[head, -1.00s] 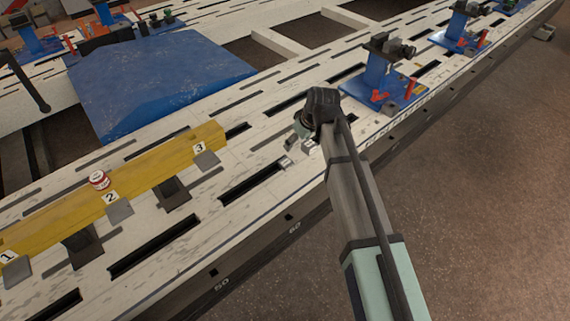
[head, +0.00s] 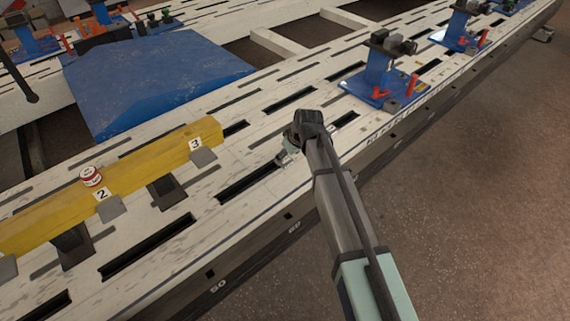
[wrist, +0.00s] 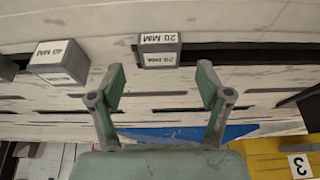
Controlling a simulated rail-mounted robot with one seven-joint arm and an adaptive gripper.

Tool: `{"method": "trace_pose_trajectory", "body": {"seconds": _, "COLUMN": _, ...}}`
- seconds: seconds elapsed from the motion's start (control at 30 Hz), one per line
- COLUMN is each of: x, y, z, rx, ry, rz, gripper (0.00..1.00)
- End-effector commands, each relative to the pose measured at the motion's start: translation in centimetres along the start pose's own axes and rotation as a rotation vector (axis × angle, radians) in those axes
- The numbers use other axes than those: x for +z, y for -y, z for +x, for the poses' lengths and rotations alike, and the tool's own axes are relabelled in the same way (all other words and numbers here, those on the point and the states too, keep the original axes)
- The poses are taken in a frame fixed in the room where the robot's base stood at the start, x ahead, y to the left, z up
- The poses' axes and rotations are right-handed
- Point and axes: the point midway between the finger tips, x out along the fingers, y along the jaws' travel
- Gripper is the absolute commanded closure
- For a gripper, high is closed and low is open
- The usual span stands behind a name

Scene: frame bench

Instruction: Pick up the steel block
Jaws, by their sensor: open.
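My gripper (wrist: 160,74) is open and empty, its two fingers spread in the wrist view. A grey block marked 20 MM (wrist: 160,60) sits just beyond the fingertips, roughly centred between them, and is not gripped. A second grey block marked 40 MM (wrist: 58,74) sits to its left, outside the fingers. Their labels read upside down. I cannot tell from looks alone which is the steel block. In the head view my gripper (head: 287,157) is low over the slotted white bench; the blocks by it are largely hidden.
A yellow beam (head: 130,175) with numbered labels and a red-white can (head: 91,176) lies to the left. A blue stand (head: 376,78) with red pegs is at the right. A blue panel (head: 150,80) lies behind. The bench (head: 240,215) has long dark slots.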

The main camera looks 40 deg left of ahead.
Motion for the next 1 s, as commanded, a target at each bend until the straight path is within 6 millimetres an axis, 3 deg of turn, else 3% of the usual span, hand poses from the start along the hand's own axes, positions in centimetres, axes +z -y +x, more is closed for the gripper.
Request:
{"method": "trace_pose_trajectory", "body": {"seconds": 0.03, "x": 0.3, "y": 0.0, "z": 1.3, "rx": 0.0, "ry": 0.001, "rz": 0.0, "gripper": 0.23}}
{"method": "trace_pose_trajectory", "body": {"seconds": 0.17, "x": 0.1, "y": 0.0, "z": 2.6, "rx": 0.0, "ry": 0.0, "rz": 0.0, "gripper": 0.23}}
{"method": "trace_pose_trajectory", "body": {"seconds": 0.43, "x": 0.1, "y": 0.0, "z": 2.8, "rx": 0.0, "ry": 0.0, "rz": 0.0, "gripper": 0.23}}
{"method": "trace_pose_trajectory", "body": {"seconds": 0.47, "x": 0.1, "y": 0.0, "z": 2.8, "rx": 0.0, "ry": 0.0, "rz": 0.0, "gripper": 0.26}}
{"method": "trace_pose_trajectory", "body": {"seconds": 0.67, "x": 0.1, "y": 0.0, "z": 2.9, "rx": 0.0, "ry": 0.0, "rz": 0.0, "gripper": 0.97}}
{"method": "trace_pose_trajectory", "body": {"seconds": 1.0, "x": 0.1, "y": 0.0, "z": 2.8, "rx": 0.0, "ry": -0.001, "rz": 0.0, "gripper": 1.0}}
